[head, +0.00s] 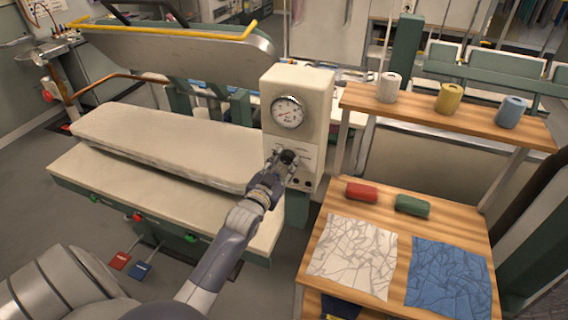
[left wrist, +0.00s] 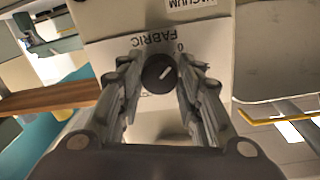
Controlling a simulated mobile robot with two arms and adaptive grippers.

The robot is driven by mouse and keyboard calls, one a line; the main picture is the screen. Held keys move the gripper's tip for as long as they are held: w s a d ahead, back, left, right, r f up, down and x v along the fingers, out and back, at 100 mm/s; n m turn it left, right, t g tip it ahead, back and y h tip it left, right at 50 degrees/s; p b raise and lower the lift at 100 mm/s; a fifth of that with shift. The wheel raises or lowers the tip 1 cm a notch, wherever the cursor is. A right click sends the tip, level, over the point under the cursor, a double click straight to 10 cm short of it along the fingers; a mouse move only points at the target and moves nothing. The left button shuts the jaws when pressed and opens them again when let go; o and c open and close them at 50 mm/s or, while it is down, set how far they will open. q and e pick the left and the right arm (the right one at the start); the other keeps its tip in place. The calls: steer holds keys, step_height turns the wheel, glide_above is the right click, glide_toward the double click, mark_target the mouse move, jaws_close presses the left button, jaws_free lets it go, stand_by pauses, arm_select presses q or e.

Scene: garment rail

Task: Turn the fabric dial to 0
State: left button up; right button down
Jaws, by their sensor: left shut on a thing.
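The fabric dial (left wrist: 160,72) is a dark round knob with a white pointer mark, on the front of the cream control box (head: 298,85). In the left wrist view the word FABRIC and a 0 show beside it, upside down. The white mark is slanted; which number it points at cannot be told. My left gripper (head: 284,160) reaches the box from below and is shut on the dial; in the left wrist view its two fingers (left wrist: 160,88) stand on either side of the knob. The fingers hide part of the dial's surroundings. My right gripper is not in view.
A round gauge (head: 287,112) sits above the dial. The padded pressing board (head: 165,142) lies left of the box, under a raised press head (head: 180,52). A wooden shelf unit (head: 325,240) with cloths and spools stands close on the right.

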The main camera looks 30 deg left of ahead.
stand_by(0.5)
arm_select(q)
steer(key=o, duration=1.1)
steer(key=shift+c, duration=0.2)
steer(key=s+d, duration=0.2)
steer(key=s, duration=1)
steer(key=shift+w, duration=0.1)
